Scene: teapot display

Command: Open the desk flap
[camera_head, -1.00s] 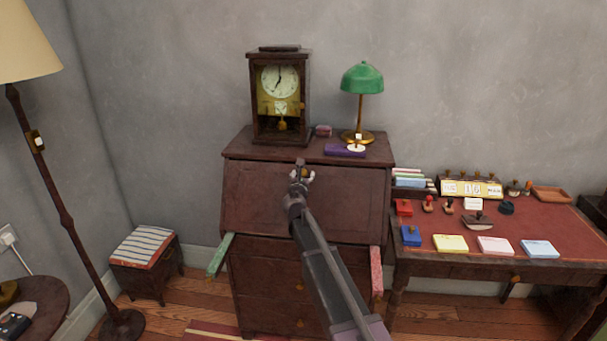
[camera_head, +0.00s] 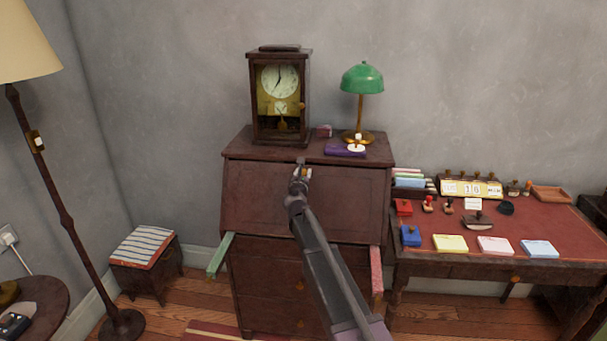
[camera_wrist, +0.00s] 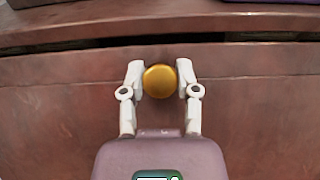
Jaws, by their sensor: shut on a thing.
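The desk flap (camera_head: 252,200) is the slanted dark wood front of the bureau, below its top. In the wrist view the flap (camera_wrist: 65,115) fills most of the picture, with a dark gap along its upper edge. A round brass knob (camera_wrist: 159,82) sits near that edge. My gripper (camera_wrist: 160,78) is shut on the knob, one pale finger on each side. In the head view my gripper (camera_head: 302,174) is at the top middle of the flap and hides the knob. The green support (camera_head: 220,255) and red support (camera_head: 376,270) stick out below the flap on either side.
A clock (camera_head: 280,97), a green lamp (camera_head: 362,78) and a purple item (camera_head: 345,150) stand on the bureau top. A writing table (camera_head: 560,225) with stamps and pads is close on the right. A striped stool (camera_head: 145,248) is at the left. Floor shows in front.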

